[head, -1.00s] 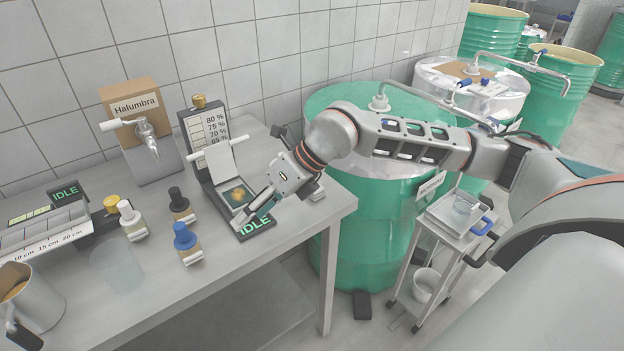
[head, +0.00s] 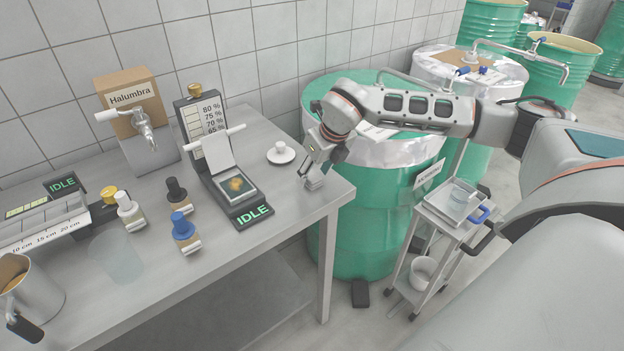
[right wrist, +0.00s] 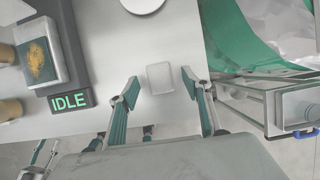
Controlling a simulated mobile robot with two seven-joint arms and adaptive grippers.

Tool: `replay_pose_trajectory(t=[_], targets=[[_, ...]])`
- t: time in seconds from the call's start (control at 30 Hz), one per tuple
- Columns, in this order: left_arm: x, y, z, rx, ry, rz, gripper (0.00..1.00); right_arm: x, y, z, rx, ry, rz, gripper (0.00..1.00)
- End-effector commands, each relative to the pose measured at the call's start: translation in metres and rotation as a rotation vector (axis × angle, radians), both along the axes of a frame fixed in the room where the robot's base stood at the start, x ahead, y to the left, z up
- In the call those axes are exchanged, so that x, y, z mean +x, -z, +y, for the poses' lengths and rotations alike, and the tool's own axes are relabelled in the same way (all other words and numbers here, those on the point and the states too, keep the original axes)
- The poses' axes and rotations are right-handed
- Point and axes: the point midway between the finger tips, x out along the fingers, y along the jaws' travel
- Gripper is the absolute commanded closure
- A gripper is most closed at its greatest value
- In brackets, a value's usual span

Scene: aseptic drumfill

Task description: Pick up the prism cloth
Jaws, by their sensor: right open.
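The prism cloth appears to be a small pale grey square pad (right wrist: 160,77) lying flat near the table's edge in the right wrist view. In the head view a bit of it (head: 314,184) shows at the table's right end, partly hidden by my right gripper (head: 313,168). My right gripper points down over it. In the right wrist view its open fingers (right wrist: 160,86) stand on either side of the pad, with a gap on each side, and hold nothing. I cannot tell how high the fingertips are above the table. My left gripper is out of view.
A refractometer-like device with an IDLE display (head: 251,215) stands left of the pad. A white saucer with a small cup (head: 281,154) sits behind. Blue-, black- and white-topped bottles stand farther left. A green drum (head: 345,235) and a small trolley (head: 448,222) stand beyond the table's right edge.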

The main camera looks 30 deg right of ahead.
Motion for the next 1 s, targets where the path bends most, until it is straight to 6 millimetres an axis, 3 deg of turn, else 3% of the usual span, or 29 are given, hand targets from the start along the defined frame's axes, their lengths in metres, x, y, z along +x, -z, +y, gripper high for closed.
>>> replay_pose_trajectory(t=[0.1,0.33,0.37,0.5,0.53,1.0], targets=[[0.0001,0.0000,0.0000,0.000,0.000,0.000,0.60,0.0030,0.0095,0.0006,0.000,-0.001,0.002,0.51],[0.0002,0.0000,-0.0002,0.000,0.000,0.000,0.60,0.0036,0.0104,0.0008,0.000,-0.001,0.001,0.51],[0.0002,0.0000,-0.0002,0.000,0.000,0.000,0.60,0.0036,0.0104,0.0008,0.000,-0.001,0.001,0.54],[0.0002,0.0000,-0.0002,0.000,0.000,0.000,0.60,0.0036,0.0102,0.0007,0.000,-0.001,0.001,0.90],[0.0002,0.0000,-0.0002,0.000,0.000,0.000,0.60,0.0036,0.0102,0.0006,0.000,-0.001,0.001,0.93],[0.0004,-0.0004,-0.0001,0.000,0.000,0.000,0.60,0.0046,0.0013,0.0006,0.001,0.000,-0.003,0.93]])
